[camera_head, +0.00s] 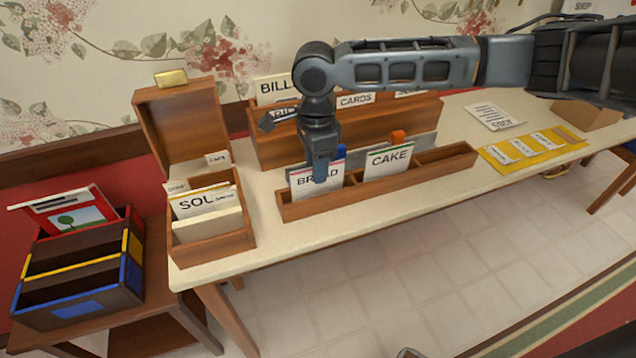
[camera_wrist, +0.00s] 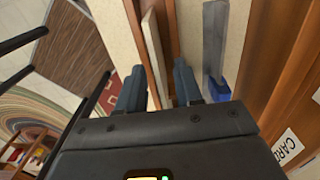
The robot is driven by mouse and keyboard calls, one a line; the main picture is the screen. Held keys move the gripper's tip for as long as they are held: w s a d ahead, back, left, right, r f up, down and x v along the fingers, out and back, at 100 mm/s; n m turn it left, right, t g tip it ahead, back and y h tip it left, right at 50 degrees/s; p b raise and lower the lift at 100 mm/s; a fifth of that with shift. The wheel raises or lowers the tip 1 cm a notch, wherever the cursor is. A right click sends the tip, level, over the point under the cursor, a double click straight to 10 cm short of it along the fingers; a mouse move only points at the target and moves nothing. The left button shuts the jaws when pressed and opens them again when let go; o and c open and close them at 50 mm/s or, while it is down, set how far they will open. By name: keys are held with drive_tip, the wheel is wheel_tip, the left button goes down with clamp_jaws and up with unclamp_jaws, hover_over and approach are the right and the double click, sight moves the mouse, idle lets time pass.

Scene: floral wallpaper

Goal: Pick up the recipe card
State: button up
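A white card labelled BREAD (camera_head: 302,182) stands upright in the left slot of a low wooden rack (camera_head: 430,176) on the table. A second card, labelled CAKE (camera_head: 388,160), stands in the middle slot. My gripper (camera_head: 321,172) is above the left slot, pointing down, and covers part of the BREAD card. In the wrist view my gripper (camera_wrist: 159,90) has its two fingers apart. A pale upright edge (camera_wrist: 154,58) shows between them; I cannot tell whether it is card or rack, or whether a finger touches it.
Left of the rack, an open wooden box (camera_head: 215,245) holds cards labelled SOUP. A taller wooden holder (camera_head: 265,150) with labelled cards stands behind. A yellow folder (camera_head: 530,148) lies at right. A dark file organizer (camera_head: 80,290) stands on a lower table.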

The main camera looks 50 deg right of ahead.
drive_tip(key=shift+s+d+f, duration=0.1)
drive_tip(key=shift+f, duration=1.65)
clamp_jaws()
